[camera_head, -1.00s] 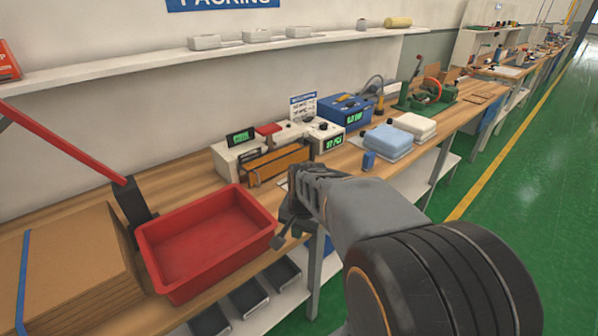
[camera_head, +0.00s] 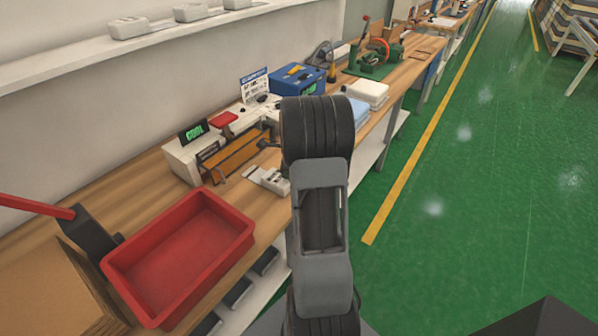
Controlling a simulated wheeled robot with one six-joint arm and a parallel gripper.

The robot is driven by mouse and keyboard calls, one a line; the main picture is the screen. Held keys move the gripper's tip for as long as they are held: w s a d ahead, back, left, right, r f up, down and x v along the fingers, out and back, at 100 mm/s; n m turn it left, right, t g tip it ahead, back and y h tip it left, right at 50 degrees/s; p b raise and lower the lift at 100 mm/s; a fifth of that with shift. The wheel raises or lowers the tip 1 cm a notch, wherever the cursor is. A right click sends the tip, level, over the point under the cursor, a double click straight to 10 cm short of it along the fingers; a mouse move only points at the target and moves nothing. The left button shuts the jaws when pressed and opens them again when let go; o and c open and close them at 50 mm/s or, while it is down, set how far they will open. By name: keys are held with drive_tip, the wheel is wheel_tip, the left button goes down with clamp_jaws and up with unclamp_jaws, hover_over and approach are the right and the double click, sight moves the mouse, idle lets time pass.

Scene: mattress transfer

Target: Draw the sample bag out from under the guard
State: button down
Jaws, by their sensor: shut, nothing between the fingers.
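The sealer (camera_head: 183,160) is a white box with a green "COOL" display, standing against the wall on the wooden bench. An orange-brown bar, seemingly the guard (camera_head: 236,157), runs along its front. I cannot make out the sample bag; it may be hidden under the guard or behind my arm. My gripper (camera_head: 266,142) shows only as a small dark part left of my black arm joint, close to the guard's right end. It is shut and holds nothing that I can see. Whether it touches the guard is unclear.
A red tray (camera_head: 180,255) stands at the front left, with cardboard (camera_head: 50,290) and a red-handled lever (camera_head: 40,207) beside it. A pale device (camera_head: 268,181) lies right of the guard.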

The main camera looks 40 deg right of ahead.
sight(272, 180)
drive_tip(key=w+a, duration=0.3)
drive_tip(key=w, duration=0.1)
drive_tip(key=shift+a+p, duration=0.3)
drive_tip(key=shift+f, duration=0.6)
drive_tip(key=shift+s+f, duration=0.15)
drive_tip(key=shift+f, duration=0.05)
